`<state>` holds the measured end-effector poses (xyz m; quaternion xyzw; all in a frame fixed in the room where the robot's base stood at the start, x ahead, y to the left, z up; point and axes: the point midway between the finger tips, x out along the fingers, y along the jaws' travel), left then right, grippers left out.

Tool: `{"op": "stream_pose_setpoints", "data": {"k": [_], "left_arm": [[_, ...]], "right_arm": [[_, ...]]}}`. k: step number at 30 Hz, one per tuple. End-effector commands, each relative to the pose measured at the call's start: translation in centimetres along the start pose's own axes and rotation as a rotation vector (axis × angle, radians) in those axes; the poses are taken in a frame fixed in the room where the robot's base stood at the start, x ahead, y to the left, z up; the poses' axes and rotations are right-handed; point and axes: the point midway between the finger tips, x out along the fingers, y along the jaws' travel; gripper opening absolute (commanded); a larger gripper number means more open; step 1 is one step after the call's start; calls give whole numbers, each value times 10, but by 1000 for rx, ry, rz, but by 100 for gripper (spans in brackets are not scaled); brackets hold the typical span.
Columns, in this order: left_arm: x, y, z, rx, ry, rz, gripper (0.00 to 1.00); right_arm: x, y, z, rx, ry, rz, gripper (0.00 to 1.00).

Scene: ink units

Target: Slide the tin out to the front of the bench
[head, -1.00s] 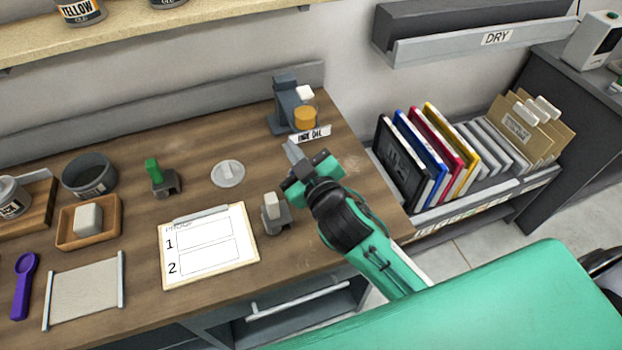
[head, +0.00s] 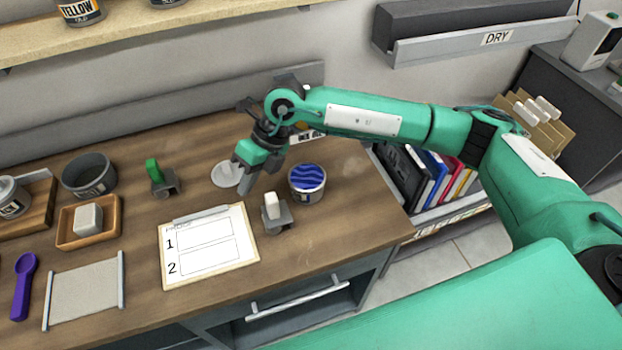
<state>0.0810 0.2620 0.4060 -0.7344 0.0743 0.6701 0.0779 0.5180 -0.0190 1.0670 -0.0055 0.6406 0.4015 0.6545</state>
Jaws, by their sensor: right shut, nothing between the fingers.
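My right gripper (head: 246,186) is shut and empty. It points down over the bench to the left of the tin, with a clear gap between them. My right arm reaches in from the right and passes behind the tin in the picture. My left gripper is not in view.
A roller with a white handle (head: 272,208) stands just left of the tin. A clipboard (head: 208,246) lies further left, and a white disc (head: 227,174) lies beside my gripper. The bench front right of the roller is clear. A drawer handle (head: 297,300) sits below the edge.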

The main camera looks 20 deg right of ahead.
Motion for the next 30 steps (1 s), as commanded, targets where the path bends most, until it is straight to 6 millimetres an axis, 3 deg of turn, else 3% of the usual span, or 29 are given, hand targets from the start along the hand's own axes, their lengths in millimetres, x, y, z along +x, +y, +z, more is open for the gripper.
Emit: {"op": "stream_pose_setpoints", "data": {"k": [1,3,6,12,17,28,30], "left_arm": [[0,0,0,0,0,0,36],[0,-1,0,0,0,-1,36],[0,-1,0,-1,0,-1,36],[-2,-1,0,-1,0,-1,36],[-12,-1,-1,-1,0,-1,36],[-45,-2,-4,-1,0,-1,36],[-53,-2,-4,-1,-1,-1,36]], "right_arm": [[-15,-27,1,8,32,-120,0],[-34,-59,-2,29,79,-266,0],[-60,-92,-6,64,125,-421,0],[-81,-118,-10,100,163,-546,0],[-67,-127,-14,102,167,-548,0],[0,-166,-28,101,166,-544,0],[-5,-164,-38,99,164,-546,0]]}}
